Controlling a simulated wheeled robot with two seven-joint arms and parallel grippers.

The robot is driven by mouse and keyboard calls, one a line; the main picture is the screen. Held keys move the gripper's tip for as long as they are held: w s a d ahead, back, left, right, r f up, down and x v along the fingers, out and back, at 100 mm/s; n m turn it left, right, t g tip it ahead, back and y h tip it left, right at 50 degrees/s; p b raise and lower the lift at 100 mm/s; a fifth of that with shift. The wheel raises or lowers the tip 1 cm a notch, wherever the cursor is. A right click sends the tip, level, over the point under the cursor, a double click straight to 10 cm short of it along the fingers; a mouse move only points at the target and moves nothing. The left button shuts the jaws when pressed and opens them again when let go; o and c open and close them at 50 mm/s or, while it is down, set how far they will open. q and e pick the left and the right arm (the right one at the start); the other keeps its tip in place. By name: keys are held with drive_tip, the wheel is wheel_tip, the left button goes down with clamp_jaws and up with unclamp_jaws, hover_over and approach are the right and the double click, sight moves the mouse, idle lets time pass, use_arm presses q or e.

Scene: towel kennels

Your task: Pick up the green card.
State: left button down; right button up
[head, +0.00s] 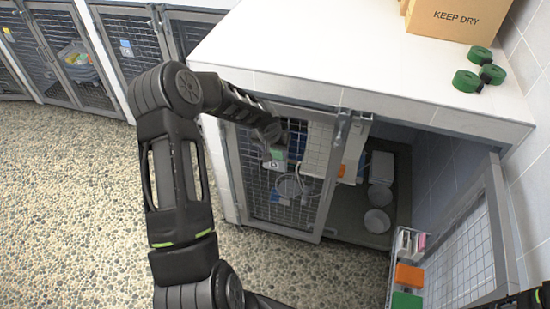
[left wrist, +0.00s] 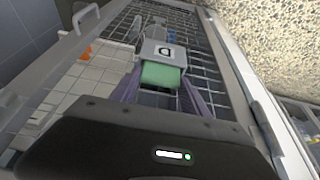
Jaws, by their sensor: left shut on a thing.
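The green card (head: 277,154) carries a white part marked with a dark letter "D". It is in front of the wire mesh door (head: 263,211) of the kennel under the white counter. My left gripper (head: 273,147) is shut on it. In the left wrist view the green card (left wrist: 160,76) sits between the two fingers (left wrist: 161,92), with the mesh behind it. I cannot tell whether the card touches the door.
The white counter (head: 310,50) bears a cardboard box (head: 447,17) and several green rolls (head: 467,81). Beside the mesh door an open kennel holds grey bowls (head: 377,220). An open door (head: 465,262) stands at right, near orange (head: 409,276) and green (head: 405,300) blocks. Pebbled floor (head: 70,200) is clear at left.

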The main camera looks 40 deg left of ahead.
use_arm(q)
wheel_tip(320, 180, up, 10)
idle(0.6)
